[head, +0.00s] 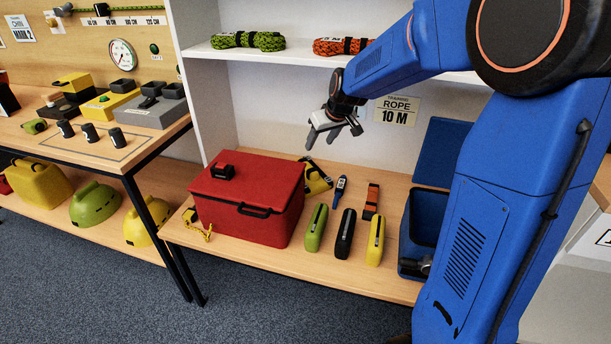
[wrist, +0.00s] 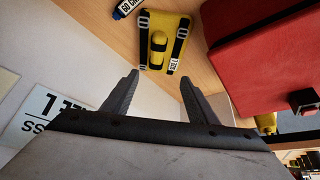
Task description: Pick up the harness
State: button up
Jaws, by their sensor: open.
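The harness is a yellow piece with black straps and a size tag. It lies on the wooden lower shelf behind the right side of the red box, which partly hides it in the head view (head: 318,178). In the wrist view the harness (wrist: 158,52) shows whole at the top, beyond the fingertips. My gripper (head: 332,134) is open and empty, above and behind the red box, over the harness area and clear of it. Both fingers of my gripper (wrist: 159,78) show apart in the wrist view, with nothing between them.
The red box (head: 245,205) with a black handle stands close beside the harness. A blue-and-black tool (head: 340,190), an orange-and-black item (head: 371,201) and green, black and yellow cases (head: 316,228) lie to the right. A blue open bin (head: 412,262) stands farther right. The upper shelf (head: 280,55) holds ropes.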

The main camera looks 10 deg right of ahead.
send_near(309, 166)
jog(key=x, duration=0.3)
jog(key=shift+w+a+f, duration=0.1)
jog(key=shift+w+a, duration=0.15)
jog(key=shift+a, duration=0.15)
jog(key=shift+w+d+x, duration=0.1)
jog(key=shift+d+x, duration=0.1)
jog(key=shift+x, duration=1.15)
jog(key=shift+w+d+x, duration=0.15)
jog(key=shift+x, duration=1.15)
grip_shut()
